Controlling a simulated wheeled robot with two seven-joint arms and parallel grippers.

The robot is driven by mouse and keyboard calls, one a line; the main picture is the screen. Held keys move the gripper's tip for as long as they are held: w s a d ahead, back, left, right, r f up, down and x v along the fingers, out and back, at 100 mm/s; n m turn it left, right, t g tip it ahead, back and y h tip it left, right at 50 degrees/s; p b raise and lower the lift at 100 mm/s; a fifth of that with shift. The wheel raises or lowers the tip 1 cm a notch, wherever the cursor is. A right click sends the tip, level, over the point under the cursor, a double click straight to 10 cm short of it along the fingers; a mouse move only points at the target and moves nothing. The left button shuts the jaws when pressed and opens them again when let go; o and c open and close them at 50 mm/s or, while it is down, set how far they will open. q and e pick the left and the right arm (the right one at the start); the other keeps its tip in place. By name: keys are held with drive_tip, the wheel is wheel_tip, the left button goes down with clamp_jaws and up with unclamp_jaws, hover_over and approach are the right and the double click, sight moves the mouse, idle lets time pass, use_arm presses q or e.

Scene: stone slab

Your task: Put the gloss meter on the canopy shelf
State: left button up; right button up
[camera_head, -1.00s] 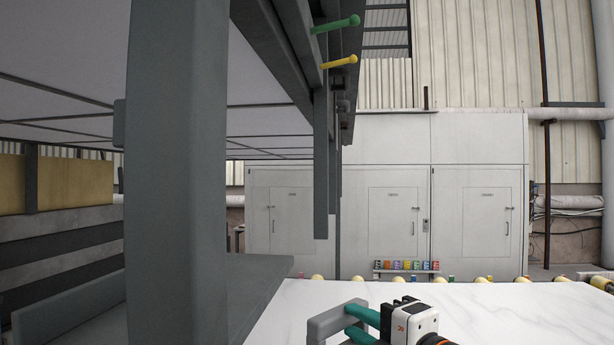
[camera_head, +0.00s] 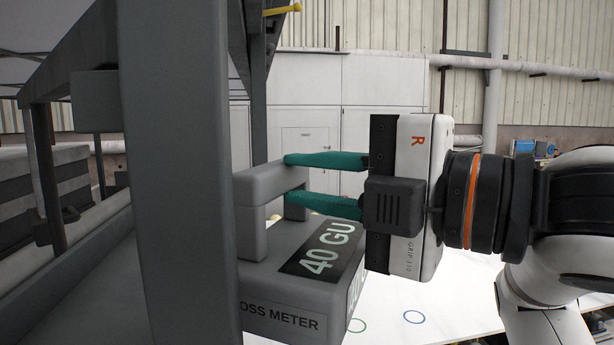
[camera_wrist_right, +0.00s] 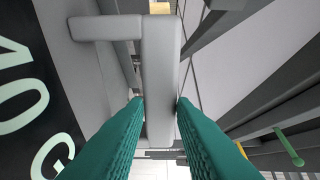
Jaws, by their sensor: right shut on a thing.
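The gloss meter (camera_head: 300,250) is a grey box with a handle, a dark "40 GU" display and a label cut off at its left by a grey post. My right gripper (camera_head: 292,180) is shut on its handle, with teal fingers. In the right wrist view, the fingers (camera_wrist_right: 160,105) lie on either side of the handle bar (camera_wrist_right: 160,70). The meter appears in front of the marble slab, close to the post. A grey surface (camera_head: 95,285), apparently the canopy shelf, lies behind and left of the post. My left gripper is out of view.
The upright grey post (camera_head: 180,180) stands close on the left and hides part of the shelf. A yellow peg (camera_head: 281,10) sticks out of the canopy frame above. The white marble slab (camera_head: 440,310) bears coloured rings. White cabinets (camera_head: 310,80) stand behind.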

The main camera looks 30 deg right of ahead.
sight(291, 178)
drive_tip(key=shift+s+d+r, duration=0.15)
drive_tip(key=shift+s+d, duration=0.05)
drive_tip(key=shift+s, duration=0.05)
drive_tip(key=x, duration=0.2)
drive_tip(key=p+x, duration=0.1)
drive_tip(key=x, duration=0.2)
drive_tip(key=shift+s+a, duration=0.15)
drive_tip(key=shift+a, duration=0.1)
drive_tip(key=shift+w+a, duration=0.1)
drive_tip(key=shift+w, duration=0.3)
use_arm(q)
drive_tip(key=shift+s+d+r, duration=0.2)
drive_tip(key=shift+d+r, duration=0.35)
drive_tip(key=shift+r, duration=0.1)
use_arm(e)
drive_tip(key=f+x, duration=0.2)
drive_tip(key=x, duration=1.5)
drive_tip(key=shift+f, duration=0.35)
drive_tip(key=shift+s, duration=0.1)
drive_tip(key=o, duration=1.1)
drive_tip(key=shift+a, duration=0.1)
drive_tip(key=shift+c, duration=0.2)
drive_tip(key=shift+f, duration=0.1)
